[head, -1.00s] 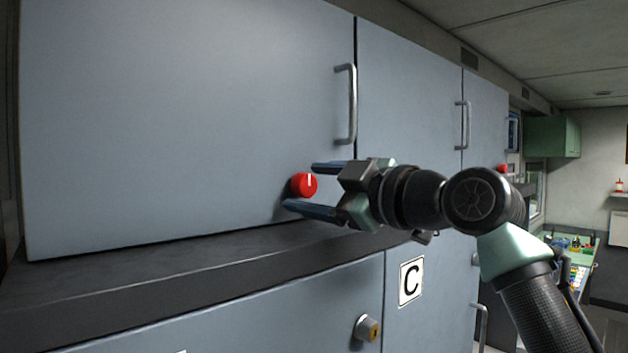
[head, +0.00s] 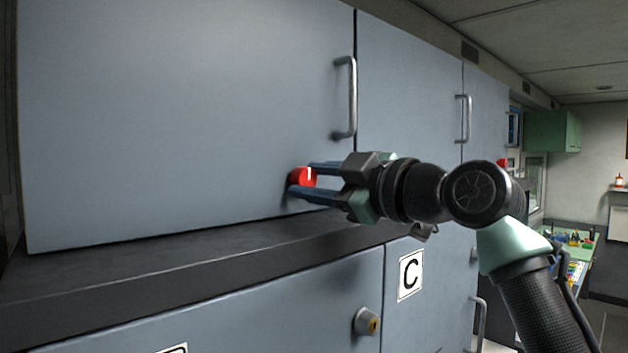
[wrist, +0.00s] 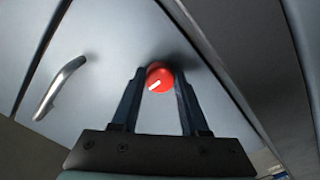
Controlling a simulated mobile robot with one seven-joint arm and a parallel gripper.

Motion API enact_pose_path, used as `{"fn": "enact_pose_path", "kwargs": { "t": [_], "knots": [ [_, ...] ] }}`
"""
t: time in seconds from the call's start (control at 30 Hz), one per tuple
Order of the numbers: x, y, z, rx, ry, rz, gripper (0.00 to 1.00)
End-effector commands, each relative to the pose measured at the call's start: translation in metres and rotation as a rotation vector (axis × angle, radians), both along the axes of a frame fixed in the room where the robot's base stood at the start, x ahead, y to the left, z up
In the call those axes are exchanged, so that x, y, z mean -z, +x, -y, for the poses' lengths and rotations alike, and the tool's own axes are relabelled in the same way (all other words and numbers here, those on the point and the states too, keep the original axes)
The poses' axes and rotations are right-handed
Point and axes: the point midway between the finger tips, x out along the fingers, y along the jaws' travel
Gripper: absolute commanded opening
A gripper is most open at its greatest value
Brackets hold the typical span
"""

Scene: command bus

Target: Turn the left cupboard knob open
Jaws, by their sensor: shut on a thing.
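The red round knob (head: 303,177) sits low on the right part of the large left cupboard door (head: 180,110). Its white mark stands upright in the head view. In the wrist view the knob (wrist: 159,77) lies between my two fingertips, its white mark slanting. My gripper (head: 302,180) reaches in from the right and is shut on the knob, one finger above and one below it. The cupboard door is closed. The wrist view also shows my gripper (wrist: 160,80) at the knob.
A metal bar handle (head: 346,98) is above and right of the knob. A dark ledge (head: 190,254) runs below the door. Another red knob (head: 502,163) is farther right, behind my arm.

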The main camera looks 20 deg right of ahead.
Motion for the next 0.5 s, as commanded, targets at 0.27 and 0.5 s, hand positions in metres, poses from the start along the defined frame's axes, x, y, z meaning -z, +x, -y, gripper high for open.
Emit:
{"fn": "enact_pose_path", "kwargs": {
  "t": [0.27,0.5],
  "knots": [
    [0.0000,0.0004,-0.0014,-0.003,0.185,-0.066,0.00],
    [-0.0004,0.0005,-0.0020,-0.005,0.398,-0.143,0.00]
  ]
}}
